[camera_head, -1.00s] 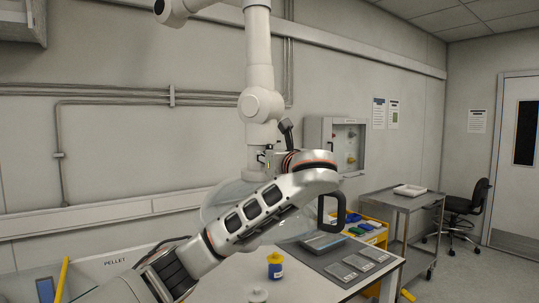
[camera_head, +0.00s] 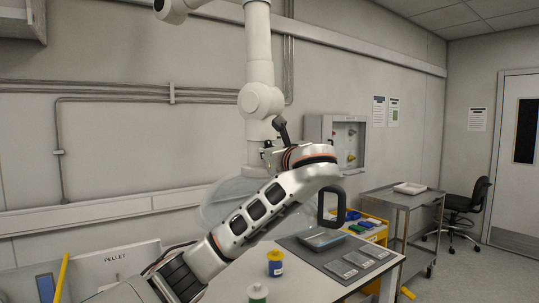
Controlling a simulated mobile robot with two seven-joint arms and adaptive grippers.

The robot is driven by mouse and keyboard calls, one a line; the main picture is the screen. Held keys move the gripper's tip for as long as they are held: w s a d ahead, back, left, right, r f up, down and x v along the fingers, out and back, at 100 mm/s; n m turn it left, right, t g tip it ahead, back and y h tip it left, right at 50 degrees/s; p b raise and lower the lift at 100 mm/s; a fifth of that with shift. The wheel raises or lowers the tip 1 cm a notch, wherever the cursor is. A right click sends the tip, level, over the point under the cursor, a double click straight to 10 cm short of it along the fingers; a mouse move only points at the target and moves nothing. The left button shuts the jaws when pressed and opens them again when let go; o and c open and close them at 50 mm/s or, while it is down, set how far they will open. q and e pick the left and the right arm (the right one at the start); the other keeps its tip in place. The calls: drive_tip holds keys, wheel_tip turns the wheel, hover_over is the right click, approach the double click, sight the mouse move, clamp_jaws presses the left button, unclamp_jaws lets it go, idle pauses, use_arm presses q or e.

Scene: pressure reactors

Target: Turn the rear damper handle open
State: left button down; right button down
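A white jointed extraction arm (camera_head: 260,62) hangs in the middle, with a clear hood (camera_head: 225,203) at its lower end. A short black lever (camera_head: 281,128), seemingly the damper handle, sticks up at a tilt beside the lower white tube. Its lower end is hidden behind my wrist. My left arm comes in from the bottom left and crosses in front of the hood. My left gripper (camera_head: 267,152) is mostly hidden near the tube, close to the lever; contact and finger opening cannot be made out. A black loop handle (camera_head: 331,206) shows right of my forearm. My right gripper is out of view.
A yellow bin rack (camera_head: 378,235), a metal cart (camera_head: 405,203) and a wall cabinet (camera_head: 317,140) stand to the right.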

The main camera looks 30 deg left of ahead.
use_arm(q)
drive_tip(key=n, duration=0.3)
drive_tip(key=shift+f+n+b, duration=0.15)
drive_tip(key=shift+n+b, duration=0.15)
drive_tip(key=shift+b, duration=0.1)
drive_tip(key=n, duration=0.3)
drive_tip(key=shift+n, duration=0.3)
drive_tip(key=n, duration=0.4)
drive_tip(key=shift+n, duration=2.2)
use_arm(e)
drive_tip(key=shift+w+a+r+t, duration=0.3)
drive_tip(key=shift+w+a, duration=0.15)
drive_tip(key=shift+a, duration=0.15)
use_arm(q)
drive_tip(key=c, duration=2)
unclamp_jaws()
